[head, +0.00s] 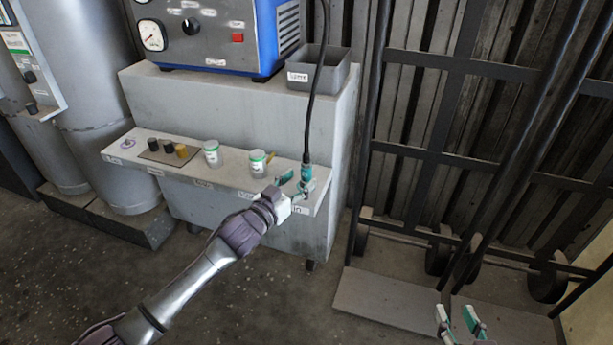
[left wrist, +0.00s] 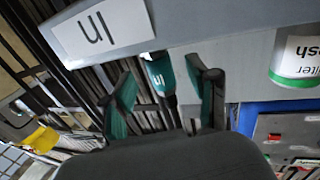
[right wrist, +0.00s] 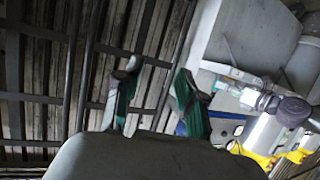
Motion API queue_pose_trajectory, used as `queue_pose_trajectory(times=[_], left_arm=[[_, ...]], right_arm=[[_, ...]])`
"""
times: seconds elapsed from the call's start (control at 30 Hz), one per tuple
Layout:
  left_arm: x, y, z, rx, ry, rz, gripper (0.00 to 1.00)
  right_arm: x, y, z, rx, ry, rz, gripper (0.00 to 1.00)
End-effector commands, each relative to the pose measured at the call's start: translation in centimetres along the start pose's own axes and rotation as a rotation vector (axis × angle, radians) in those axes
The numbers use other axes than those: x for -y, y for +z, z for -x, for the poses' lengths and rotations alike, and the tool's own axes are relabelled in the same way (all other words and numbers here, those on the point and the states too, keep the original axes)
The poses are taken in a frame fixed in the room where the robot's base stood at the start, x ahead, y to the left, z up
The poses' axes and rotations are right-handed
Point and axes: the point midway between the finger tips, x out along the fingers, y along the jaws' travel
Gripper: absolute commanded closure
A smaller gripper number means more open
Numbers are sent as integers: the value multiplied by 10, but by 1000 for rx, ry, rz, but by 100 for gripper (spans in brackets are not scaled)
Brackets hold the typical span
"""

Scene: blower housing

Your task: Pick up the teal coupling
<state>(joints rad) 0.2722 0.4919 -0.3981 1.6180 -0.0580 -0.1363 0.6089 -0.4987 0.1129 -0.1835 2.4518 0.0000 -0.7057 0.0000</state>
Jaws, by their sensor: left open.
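The teal coupling (head: 306,172) hangs at the lower end of a black hose (head: 321,90), by the right end of the pale shelf. In the left wrist view the coupling (left wrist: 160,75) stands between my two left fingers, with a gap visible on each side. My left gripper (head: 298,184) is open around it; its teal fingers also show in the left wrist view (left wrist: 165,90). My right gripper (head: 459,321) is open and empty, low at the right, away from the coupling; its fingers show in the right wrist view (right wrist: 157,90).
The shelf (head: 225,184) carries two green-banded jars (head: 211,153) (head: 258,163) and several small dark and gold cylinders (head: 168,147). A label "In" (left wrist: 103,30) is on its front. A grey bin (head: 318,72) and blue machine (head: 262,40) stand above. A dark metal rack (head: 440,130) is at right.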

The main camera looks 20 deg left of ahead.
Motion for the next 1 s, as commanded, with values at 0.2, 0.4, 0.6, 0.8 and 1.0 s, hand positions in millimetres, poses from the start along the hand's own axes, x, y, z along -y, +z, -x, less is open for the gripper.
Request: queue_pose_trajectory(times=[0.2, 0.4, 0.6, 0.8, 1.0], left_arm=[[0, -1, -27, -2, 0, -1, 41], [0, -1, -37, 1, 0, -1, 41], [-1, -1, -37, 1, 0, 0, 41], [-1, -2, -37, 1, 1, 0, 74], [-1, -1, -37, 1, 1, 0, 100]], right_arm=[[6, -36, -3, -219, -13, -2, 60], [8, -52, 0, -303, -18, -3, 60], [8, -53, 0, -304, -18, -3, 60], [8, -53, 0, -303, -18, -3, 60], [8, -53, 0, -303, -18, -3, 60]])
